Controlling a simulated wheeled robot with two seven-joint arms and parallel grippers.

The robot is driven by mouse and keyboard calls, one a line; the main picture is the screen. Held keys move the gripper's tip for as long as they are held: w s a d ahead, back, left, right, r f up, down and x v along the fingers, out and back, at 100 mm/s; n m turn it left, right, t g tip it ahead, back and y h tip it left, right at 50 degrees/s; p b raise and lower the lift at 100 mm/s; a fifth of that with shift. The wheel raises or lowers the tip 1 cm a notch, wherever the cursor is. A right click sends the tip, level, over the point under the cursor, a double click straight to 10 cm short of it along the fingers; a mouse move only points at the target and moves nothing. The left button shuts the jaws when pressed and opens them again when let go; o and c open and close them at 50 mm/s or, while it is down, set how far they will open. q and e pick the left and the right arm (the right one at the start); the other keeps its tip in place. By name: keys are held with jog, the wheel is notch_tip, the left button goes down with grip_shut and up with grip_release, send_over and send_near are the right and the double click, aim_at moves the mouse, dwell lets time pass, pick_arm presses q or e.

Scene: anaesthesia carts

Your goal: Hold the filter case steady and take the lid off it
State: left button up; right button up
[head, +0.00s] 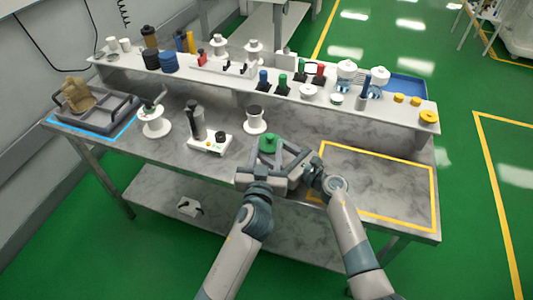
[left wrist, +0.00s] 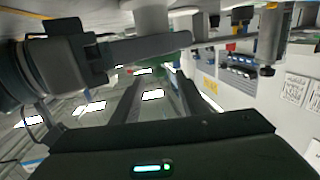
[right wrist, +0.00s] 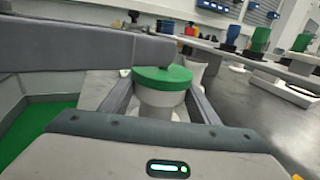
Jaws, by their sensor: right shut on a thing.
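The filter case is a white round body (right wrist: 160,100) with a green lid (head: 268,143) on top, near the front edge of the table. The lid also shows in the right wrist view (right wrist: 162,77), sitting flat on the body. My right gripper (head: 288,160) is shut on the white body, one finger on each side below the lid. My left gripper (head: 262,160) is open, with its fingers apart close to the case. In the left wrist view some green (left wrist: 173,74) shows beyond its fingers; contact with the lid cannot be told.
A raised shelf (head: 222,80) with several bottles runs along the back. The yellow-framed area (head: 385,190) at the right is clear.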

pick_arm(q)
jog(key=w, duration=0.6)
jog(key=w+d, duration=0.1)
jog(key=w, duration=0.1)
jog(key=shift+w+f, duration=0.25)
jog(key=shift+w, duration=0.15)
grip_shut()
jog(key=shift+r, duration=0.25)
dwell(0.6)
jog(key=shift+r, duration=0.7)
jog(key=shift+r, duration=0.3)
jog(key=shift+r, duration=1.9)
